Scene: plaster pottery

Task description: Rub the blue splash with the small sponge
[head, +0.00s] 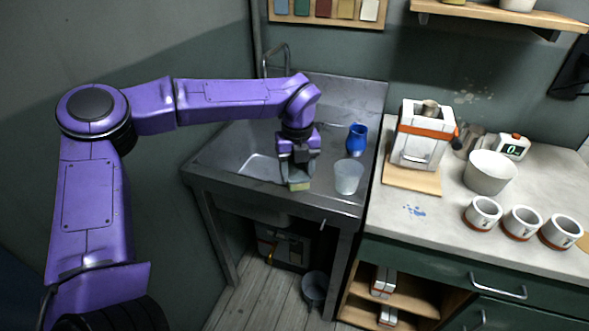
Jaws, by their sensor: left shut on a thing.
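The blue splash (414,211) is a small patch of blue spots on the pale countertop, in front of the wooden board. My left gripper (298,176) is over the metal sink unit, pointing down, and is shut on the small sponge (299,186). The sponge looks yellowish-green and shows just below the fingers, near the sink's front edge. Whether it touches the metal I cannot tell. The splash lies to the right of the gripper, on the neighbouring counter. My right gripper is not in view.
A translucent cup (348,177) and a blue vase (356,140) stand right of the gripper, between it and the counter. A white-and-orange device (421,140) stands behind the splash. A white bowl (489,173) and several mugs (483,213) stand to its right.

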